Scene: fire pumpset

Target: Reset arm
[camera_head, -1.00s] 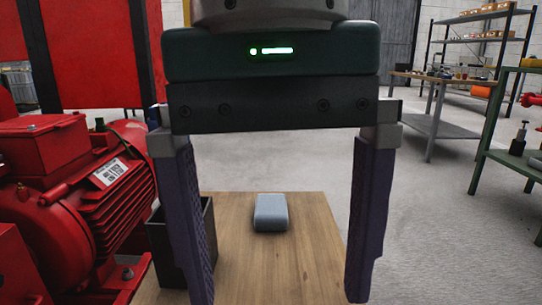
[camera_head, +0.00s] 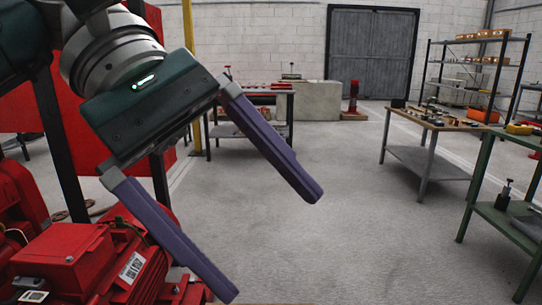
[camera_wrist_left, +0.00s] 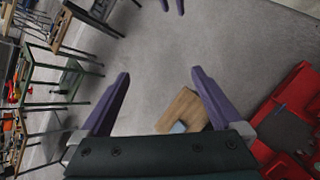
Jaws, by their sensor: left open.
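My left gripper (camera_head: 272,245) is open and empty. It hangs tilted in the air at the left of the head view, with its purple fingers pointing down and right. In the left wrist view its two fingers (camera_wrist_left: 160,73) stand wide apart with only floor and a wooden table beyond them. Two purple fingertips of my right gripper (camera_wrist_left: 173,6) show at the top edge of the left wrist view, a little apart; the rest of it is cut off.
The wooden table (camera_wrist_left: 182,107) with a grey block (camera_wrist_left: 178,128) shows beyond the left fingers. A red pump motor (camera_head: 75,262) stands below left. Workbench (camera_head: 425,155) and green shelf (camera_head: 490,205) stand right. The middle floor is clear.

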